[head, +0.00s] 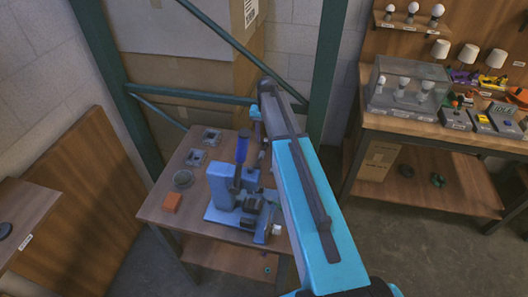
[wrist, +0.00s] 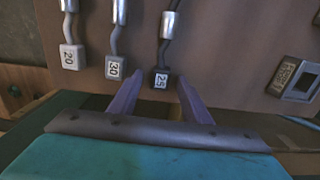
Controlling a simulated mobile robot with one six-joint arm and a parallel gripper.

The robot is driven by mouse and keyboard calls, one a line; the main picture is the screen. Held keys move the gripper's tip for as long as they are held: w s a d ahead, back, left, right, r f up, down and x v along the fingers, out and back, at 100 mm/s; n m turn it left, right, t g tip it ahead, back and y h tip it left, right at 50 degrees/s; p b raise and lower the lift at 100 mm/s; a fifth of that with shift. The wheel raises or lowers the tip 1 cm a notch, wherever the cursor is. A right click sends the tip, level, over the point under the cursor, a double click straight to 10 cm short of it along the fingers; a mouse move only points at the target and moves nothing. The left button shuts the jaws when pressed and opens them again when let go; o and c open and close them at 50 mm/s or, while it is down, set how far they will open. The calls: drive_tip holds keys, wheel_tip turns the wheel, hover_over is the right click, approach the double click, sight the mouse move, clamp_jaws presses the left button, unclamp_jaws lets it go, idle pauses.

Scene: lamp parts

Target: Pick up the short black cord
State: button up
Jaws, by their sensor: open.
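In the wrist view, several short cords with silver metal ends lie in a row on a brown surface (wrist: 225,40), each ending in a small numbered block. The one with the black block marked 25 (wrist: 161,79) is the darkest and looks like the short black cord. My gripper (wrist: 157,82) is open, its two purple fingers at either side of that block in the picture. I cannot tell how far the fingertips are from it. In the head view my arm hides the cords and the fingers.
Blocks marked 20 (wrist: 72,57) and 30 (wrist: 115,67) sit to the left, the latter close to my left finger. A grey framed part (wrist: 296,78) lies at the right. In the head view, a blue press (head: 232,195) stands on the small table (head: 155,207).

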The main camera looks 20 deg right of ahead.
idle(0.3)
clamp_jaws()
drive_tip(key=shift+r, duration=0.2)
drive_tip(key=shift+r+b, duration=0.85)
drive_tip(key=shift+r, duration=0.25)
drive_tip(key=s+d+b, duration=0.1)
drive_tip(key=s+d, duration=0.1)
drive_tip(key=s, duration=0.3)
drive_tip(key=s+d+r+b, duration=0.1)
drive_tip(key=s+d+b, duration=0.1)
drive_tip(key=s, duration=0.3)
drive_tip(key=s+d+r+b, duration=0.1)
drive_tip(key=s+b, duration=0.1)
drive_tip(key=s, duration=0.3)
drive_tip(key=shift+d+r, duration=0.2)
drive_tip(key=shift+d, duration=0.2)
drive_tip(key=shift+w, duration=0.1)
